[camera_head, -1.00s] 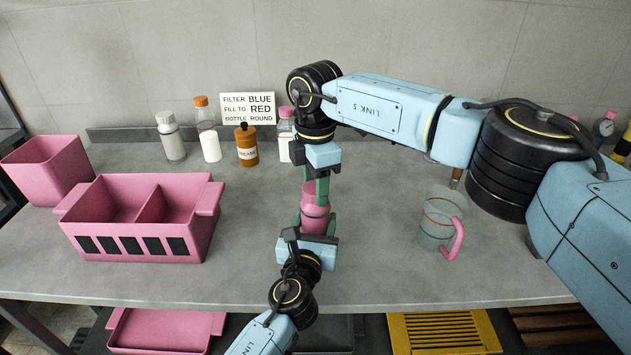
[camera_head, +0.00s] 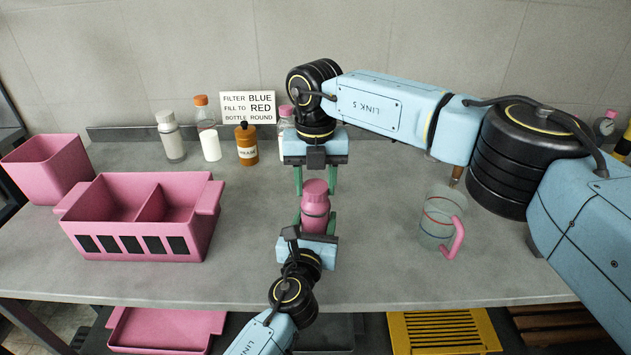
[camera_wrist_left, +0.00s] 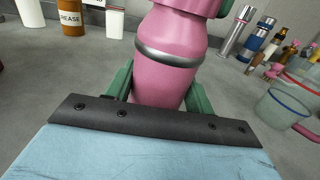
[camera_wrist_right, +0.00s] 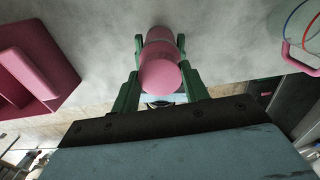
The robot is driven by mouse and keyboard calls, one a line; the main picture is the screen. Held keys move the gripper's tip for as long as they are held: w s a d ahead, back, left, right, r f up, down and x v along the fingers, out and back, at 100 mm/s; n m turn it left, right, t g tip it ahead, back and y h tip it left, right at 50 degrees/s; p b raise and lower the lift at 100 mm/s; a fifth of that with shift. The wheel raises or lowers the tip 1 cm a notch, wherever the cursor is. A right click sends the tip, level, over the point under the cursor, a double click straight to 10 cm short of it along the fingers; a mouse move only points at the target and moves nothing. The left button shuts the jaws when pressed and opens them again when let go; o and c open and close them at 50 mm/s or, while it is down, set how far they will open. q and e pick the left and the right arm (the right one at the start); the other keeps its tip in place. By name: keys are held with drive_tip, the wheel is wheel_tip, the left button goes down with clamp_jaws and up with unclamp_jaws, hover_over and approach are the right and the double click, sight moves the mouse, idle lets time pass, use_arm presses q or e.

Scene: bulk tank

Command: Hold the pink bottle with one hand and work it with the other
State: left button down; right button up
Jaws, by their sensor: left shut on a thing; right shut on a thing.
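The pink bottle (camera_head: 314,212) stands upright over the middle of the counter, with a grey band round it. My left gripper (camera_head: 315,224) comes from the near side and is shut on the bottle's body; in the left wrist view its green fingers flank the pink body (camera_wrist_left: 168,70). My right gripper (camera_head: 315,187) points down from above and is shut on the pink cap (camera_head: 315,187). In the right wrist view the cap (camera_wrist_right: 160,77) sits between its fingers. The bottle's base is hidden by my left gripper.
A pink two-compartment bin (camera_head: 130,240) and a pink box (camera_head: 45,172) stand at left. A clear jug with a pink handle (camera_head: 457,238) stands at right. Bottles, including a grease bottle (camera_head: 246,145), line the back near a sign (camera_head: 248,108).

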drive_tip(key=n, duration=0.5)
drive_tip(key=shift+n, duration=0.4)
drive_tip(key=n, duration=0.5)
drive_tip(key=shift+n, duration=0.3)
drive_tip(key=n, duration=0.5)
drive_tip(key=shift+n, duration=0.3)
drive_tip(key=n, duration=0.5)
drive_tip(key=shift+s, duration=0.1)
drive_tip(key=shift+r, duration=0.1)
drive_tip(key=shift+r, duration=0.1)
drive_tip(key=shift+r, duration=1)
